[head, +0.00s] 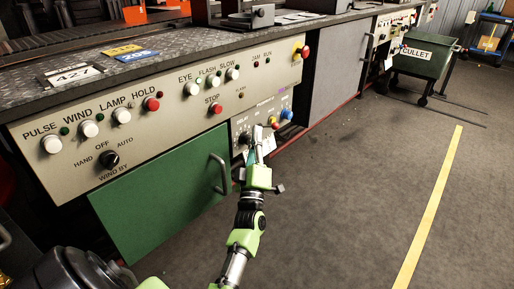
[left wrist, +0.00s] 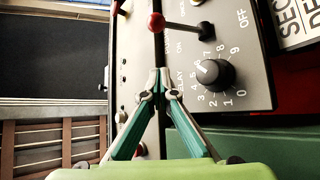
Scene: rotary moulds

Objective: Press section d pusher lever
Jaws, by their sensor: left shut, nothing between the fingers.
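In the left wrist view, a lever with a red ball end (left wrist: 156,22) and a dark stem sticks out from a grey panel (left wrist: 258,80). The stem runs right to its mount near the "ON" and "OFF" marks. My left gripper (left wrist: 158,50) is shut and empty. Its tips appear just below the red ball; I cannot tell whether they touch it. In the head view my left gripper (head: 259,132) is in front of the small panel with the coloured buttons, and it hides part of that panel. The lever does not show clearly there. My right gripper is not in view.
A black delay dial (left wrist: 214,73) sits on the panel close to the gripper. A blue button (head: 287,114) is to its right in the head view. A green door (head: 160,205) with a handle is below left. The floor (head: 350,200) at right is clear.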

